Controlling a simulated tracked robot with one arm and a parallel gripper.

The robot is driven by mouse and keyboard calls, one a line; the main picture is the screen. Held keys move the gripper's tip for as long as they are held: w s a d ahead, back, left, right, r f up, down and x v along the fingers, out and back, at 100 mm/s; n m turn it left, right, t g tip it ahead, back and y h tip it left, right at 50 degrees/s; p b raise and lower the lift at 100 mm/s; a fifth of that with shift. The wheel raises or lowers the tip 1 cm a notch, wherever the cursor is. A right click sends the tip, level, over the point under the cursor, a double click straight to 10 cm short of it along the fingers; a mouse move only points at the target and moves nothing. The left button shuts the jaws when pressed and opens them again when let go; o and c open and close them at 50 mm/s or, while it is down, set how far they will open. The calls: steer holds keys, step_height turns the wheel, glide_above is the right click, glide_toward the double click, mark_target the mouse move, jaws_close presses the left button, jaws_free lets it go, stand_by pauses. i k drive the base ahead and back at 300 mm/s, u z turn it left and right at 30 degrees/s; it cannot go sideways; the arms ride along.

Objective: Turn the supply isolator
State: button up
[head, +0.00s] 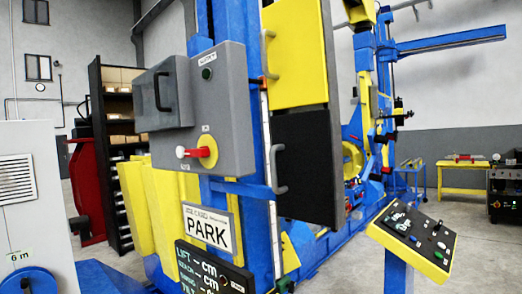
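The supply isolator appears to be the rotary switch on a grey control box (228,95) fixed to a blue column. It has a round yellow plate (208,151) and a red handle (195,153). The handle lies about level, with a whitish end pointing left. Small labels sit above and below it, too small to read surely. A dark green round lamp or button (207,73) is higher on the same face, under a small label. My gripper is not in view.
A grey box with a black handle (162,91) juts out left of the isolator. A PARK sign (208,230) and a dark readout panel (212,268) are below. A yellow-edged control console (412,235) stands at right. A white cabinet (30,190) is at left.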

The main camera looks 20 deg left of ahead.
mark_target(204, 151)
steer(key=z, duration=2.9)
steer(key=k, duration=2.1)
steer(key=u, duration=1.65)
steer(key=i, duration=0.95)
steer(key=u, duration=0.1)
